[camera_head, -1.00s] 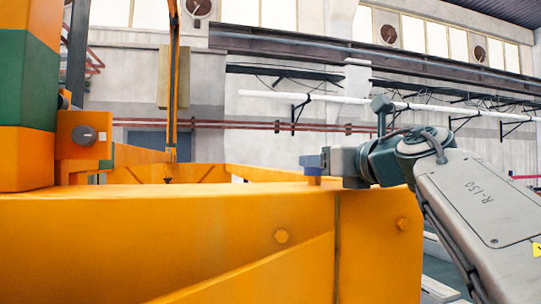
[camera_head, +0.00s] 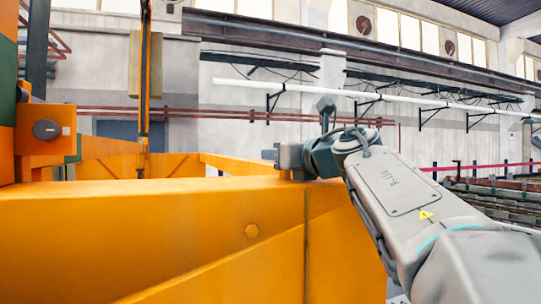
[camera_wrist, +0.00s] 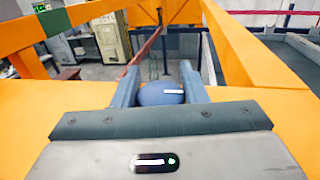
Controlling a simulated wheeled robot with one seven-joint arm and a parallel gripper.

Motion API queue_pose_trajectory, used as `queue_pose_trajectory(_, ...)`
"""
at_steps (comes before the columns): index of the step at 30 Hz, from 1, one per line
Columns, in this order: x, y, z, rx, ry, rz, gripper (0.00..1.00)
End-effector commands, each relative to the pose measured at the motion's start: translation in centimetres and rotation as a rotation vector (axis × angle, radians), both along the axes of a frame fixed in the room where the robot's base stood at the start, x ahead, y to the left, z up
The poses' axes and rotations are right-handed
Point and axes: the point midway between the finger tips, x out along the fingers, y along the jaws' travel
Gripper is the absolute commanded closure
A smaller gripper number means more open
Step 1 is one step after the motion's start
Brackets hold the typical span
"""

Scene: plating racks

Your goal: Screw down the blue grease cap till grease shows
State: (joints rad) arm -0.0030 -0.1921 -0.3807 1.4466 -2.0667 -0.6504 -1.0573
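The blue grease cap (camera_wrist: 150,94) shows in the wrist view as a round blue top with a white line running toward its right edge. It sits on the orange beam (camera_wrist: 60,98). My gripper (camera_wrist: 161,82) has one finger on each side of the cap, and I see no clear gap between fingers and cap, so it looks shut on it. In the head view my gripper (camera_head: 277,155) is at the top of the orange beam, near its right end, and hides the cap there. No grease is visible.
The orange frame (camera_head: 150,225) fills the lower left of the head view. An orange block with a dark round knob (camera_head: 46,130) stands at the left. The air above the beam is clear.

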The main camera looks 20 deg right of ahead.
Motion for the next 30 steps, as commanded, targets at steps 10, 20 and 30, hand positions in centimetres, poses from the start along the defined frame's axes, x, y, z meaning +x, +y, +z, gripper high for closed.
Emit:
queue_pose_trajectory(10,-0.08,-0.12,0.19,0.000,0.000,-0.048,0.84)
queue_pose_trajectory(20,-0.07,-0.32,0.17,-0.001,0.001,-0.164,0.84)
queue_pose_trajectory(30,-0.05,-0.55,0.08,-0.002,0.001,-0.274,0.84)
